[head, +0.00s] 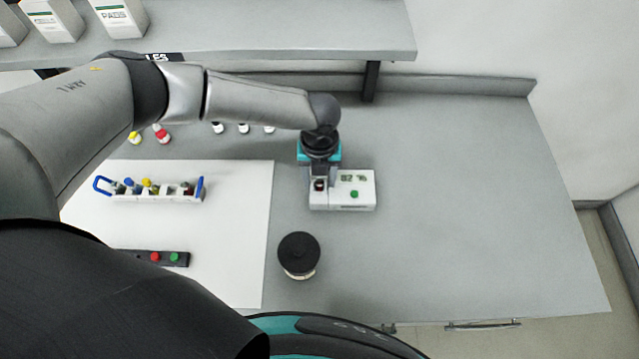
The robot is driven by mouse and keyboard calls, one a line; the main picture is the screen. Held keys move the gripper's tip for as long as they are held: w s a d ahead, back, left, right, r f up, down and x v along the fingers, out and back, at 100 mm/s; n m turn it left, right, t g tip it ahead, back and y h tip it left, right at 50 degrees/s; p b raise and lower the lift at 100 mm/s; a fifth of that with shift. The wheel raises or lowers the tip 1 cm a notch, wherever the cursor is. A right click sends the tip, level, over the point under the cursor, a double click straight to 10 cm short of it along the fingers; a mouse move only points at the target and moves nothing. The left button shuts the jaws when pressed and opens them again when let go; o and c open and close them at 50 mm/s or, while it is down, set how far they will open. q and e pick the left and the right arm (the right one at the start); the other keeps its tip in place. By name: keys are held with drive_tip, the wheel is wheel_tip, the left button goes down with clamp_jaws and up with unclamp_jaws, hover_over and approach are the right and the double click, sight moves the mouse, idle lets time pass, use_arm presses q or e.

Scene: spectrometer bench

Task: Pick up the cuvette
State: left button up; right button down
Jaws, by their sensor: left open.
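My left gripper (320,174) reaches down from above at the left end of a small white spectrometer (357,203). The spectrometer has a lit display and a green button on its top. A small dark reddish thing (319,185), possibly the cuvette, shows at the spectrometer's left part, right below my left gripper. The gripper is open; its fingers are small here, and I cannot tell whether they touch that thing. My right gripper is not in view.
A white rack (160,193) with blue ends and several capped vials stands on a white mat (230,240). A black-lidded jar (299,256) stands in front of the spectrometer. A shelf (330,35) overhangs the back. The bench's right side (480,210) is clear.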

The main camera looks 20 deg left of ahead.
use_arm(q)
clamp_jaws()
idle(0.4)
drive_tip(key=shift+r, duration=0.1)
